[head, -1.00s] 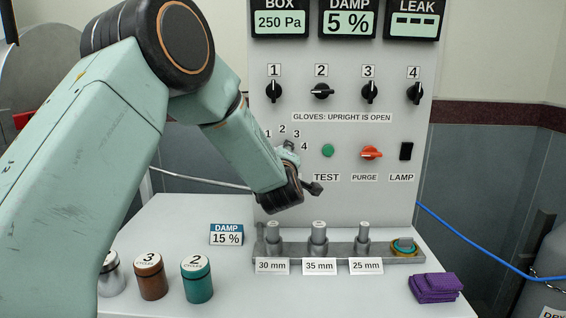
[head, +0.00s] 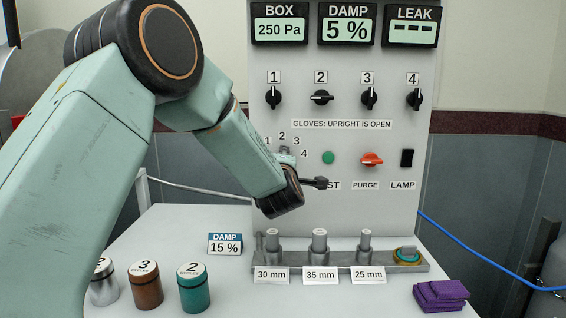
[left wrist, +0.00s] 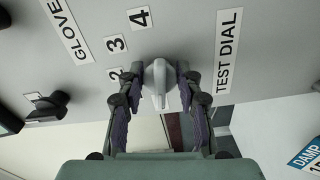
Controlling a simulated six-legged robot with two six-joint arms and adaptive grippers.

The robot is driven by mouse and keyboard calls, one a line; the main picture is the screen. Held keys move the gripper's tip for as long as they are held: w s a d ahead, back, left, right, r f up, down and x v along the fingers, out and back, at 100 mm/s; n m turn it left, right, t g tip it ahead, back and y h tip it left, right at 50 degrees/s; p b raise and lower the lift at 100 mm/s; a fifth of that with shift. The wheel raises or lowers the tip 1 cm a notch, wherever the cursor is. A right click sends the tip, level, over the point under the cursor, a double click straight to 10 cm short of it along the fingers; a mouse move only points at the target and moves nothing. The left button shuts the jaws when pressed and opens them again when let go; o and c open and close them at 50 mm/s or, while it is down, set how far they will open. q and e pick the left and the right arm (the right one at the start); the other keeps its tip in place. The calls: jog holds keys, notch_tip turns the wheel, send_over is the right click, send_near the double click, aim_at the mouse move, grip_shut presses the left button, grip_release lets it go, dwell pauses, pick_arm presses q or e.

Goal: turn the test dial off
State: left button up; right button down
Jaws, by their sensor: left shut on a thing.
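The test dial is a grey knob (left wrist: 157,78) on the panel, beside its TEST DIAL label and the numbers 2, 3 and 4 in the left wrist view. My left gripper (left wrist: 160,90) is shut on this knob, one dark padded finger on each side. The knob's long axis runs roughly up and down in that view. I cannot tell clearly which mark it points to. In the head view my forearm and wrist hide most of the dial, below the numbers 1 to 4. My right gripper is not in view.
A green TEST button (head: 328,157), red PURGE knob (head: 371,159) and black LAMP switch (head: 407,158) are right of the dial. A grey rack (head: 341,258) stands below.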

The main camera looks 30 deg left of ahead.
pick_arm(q)
jog(key=shift+a+r, duration=0.15)
jog(key=shift+r, duration=0.15)
jog(key=o, duration=1.2)
jog(key=shift+f, duration=0.2)
jog(key=shift+c, duration=0.2)
jog(key=v, duration=1.2)
jog(key=shift+f, duration=0.1)
